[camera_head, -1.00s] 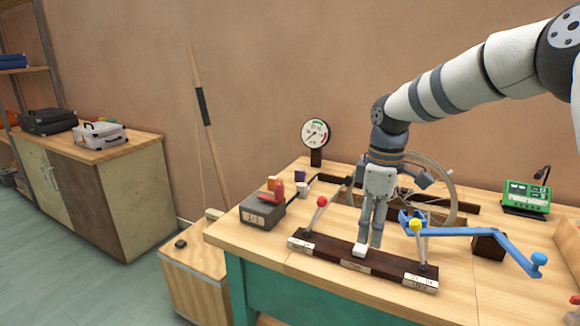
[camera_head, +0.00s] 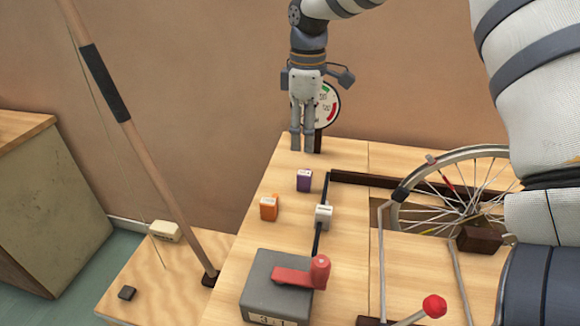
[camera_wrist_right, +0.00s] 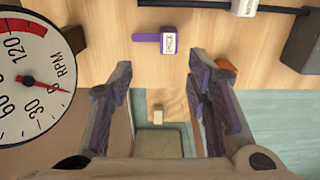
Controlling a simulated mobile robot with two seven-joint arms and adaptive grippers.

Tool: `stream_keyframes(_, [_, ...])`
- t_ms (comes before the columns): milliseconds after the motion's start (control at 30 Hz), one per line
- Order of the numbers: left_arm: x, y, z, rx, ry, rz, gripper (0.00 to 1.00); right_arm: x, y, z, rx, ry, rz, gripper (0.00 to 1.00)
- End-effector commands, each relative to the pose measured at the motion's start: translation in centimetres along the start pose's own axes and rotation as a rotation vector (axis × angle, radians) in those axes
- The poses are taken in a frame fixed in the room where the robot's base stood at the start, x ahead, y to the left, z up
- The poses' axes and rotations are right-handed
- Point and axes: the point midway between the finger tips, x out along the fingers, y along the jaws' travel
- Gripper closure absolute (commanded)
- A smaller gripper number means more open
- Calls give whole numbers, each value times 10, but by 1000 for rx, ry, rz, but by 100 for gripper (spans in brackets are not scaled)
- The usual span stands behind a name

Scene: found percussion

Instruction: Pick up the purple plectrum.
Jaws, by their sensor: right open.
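The purple plectrum (camera_head: 304,180) is a small purple block with a pale label, on the wooden bench top in the head view. In the right wrist view it (camera_wrist_right: 146,37) shows a purple strip and a white labelled face, beyond the fingertips. My right gripper (camera_head: 304,150) points down in front of the round gauge, just behind the plectrum in the head view. In the right wrist view its fingers (camera_wrist_right: 160,72) are apart, with nothing between them. The plectrum is clear of both fingers. My left gripper is not in view.
An orange block (camera_head: 269,208) and a white block (camera_head: 323,216) on a dark rail (camera_head: 326,190) stand close by. The gauge (camera_wrist_right: 30,80) is beside my right gripper. A grey box (camera_head: 268,285) with a red handle (camera_head: 302,273) sits nearer; a spoked wheel (camera_head: 450,192) stands right.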

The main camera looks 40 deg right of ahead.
Motion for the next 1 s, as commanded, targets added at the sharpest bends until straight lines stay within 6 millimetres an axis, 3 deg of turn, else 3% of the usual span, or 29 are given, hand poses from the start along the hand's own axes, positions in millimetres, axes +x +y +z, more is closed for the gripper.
stream_keyframes(100, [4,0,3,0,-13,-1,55,32,-2,1,-1,-7,-8,55])
stream_keyframes(333, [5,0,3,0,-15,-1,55,64,-4,0,-1,-4,-6,55])
stream_keyframes(500, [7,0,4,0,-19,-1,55,97,-10,0,0,-4,-6,55])
stream_keyframes(600, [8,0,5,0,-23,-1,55,106,-9,0,0,-2,-4,55])
stream_keyframes(800, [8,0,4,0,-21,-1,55,106,-9,0,0,0,-1,55])
stream_keyframes(867, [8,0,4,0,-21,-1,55,106,-9,0,0,0,-1,66])
stream_keyframes(1000, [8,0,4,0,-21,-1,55,106,-9,0,0,0,-1,98])
